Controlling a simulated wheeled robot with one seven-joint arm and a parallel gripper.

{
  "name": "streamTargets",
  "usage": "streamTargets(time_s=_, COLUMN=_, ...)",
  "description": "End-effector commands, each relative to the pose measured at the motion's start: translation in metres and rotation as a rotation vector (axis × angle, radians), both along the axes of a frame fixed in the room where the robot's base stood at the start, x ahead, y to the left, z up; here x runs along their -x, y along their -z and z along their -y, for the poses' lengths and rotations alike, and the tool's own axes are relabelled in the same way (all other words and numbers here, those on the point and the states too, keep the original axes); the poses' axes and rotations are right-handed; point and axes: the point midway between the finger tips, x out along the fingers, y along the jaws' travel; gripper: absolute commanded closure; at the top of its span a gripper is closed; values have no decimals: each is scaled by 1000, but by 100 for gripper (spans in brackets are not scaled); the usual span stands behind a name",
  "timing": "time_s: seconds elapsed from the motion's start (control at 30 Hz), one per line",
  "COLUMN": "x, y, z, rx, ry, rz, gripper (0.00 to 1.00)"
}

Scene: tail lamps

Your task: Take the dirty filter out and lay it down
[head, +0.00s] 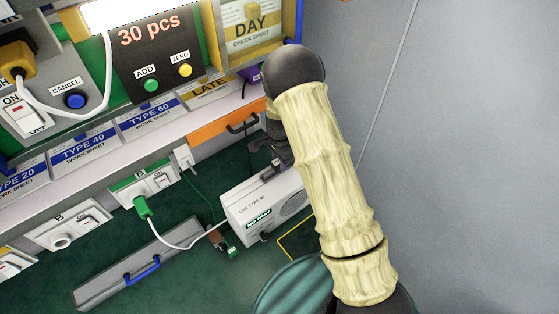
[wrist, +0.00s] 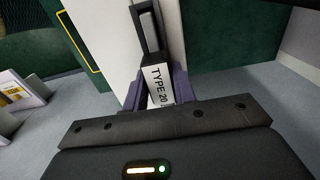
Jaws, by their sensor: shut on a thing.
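In the wrist view my gripper (wrist: 157,92) is shut on a filter (wrist: 159,84) with a white label reading "TYPE 20". A dark frame with a grey middle extends beyond the fingers, against the white machine body (wrist: 103,35). I cannot tell how far the filter sits inside the machine.
A yellow-outlined area (head: 296,238) lies right of the machine, beside a green ribbed round object (head: 290,285). A grey bar with a blue handle (head: 142,268) lies left. Sockets, a green plug (head: 143,207) and cables are near. The work-sheet shelf (head: 110,145) stands behind.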

Motion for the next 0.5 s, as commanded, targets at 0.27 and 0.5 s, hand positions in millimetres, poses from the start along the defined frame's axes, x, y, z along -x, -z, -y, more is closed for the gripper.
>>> streamTargets(time_s=0.27, x=-1, y=-22, z=0, rx=0, ry=0, rz=2, gripper=100)
streamTargets(time_s=0.5, x=0, y=-41, z=0, rx=-1, ry=0, rz=1, gripper=100)
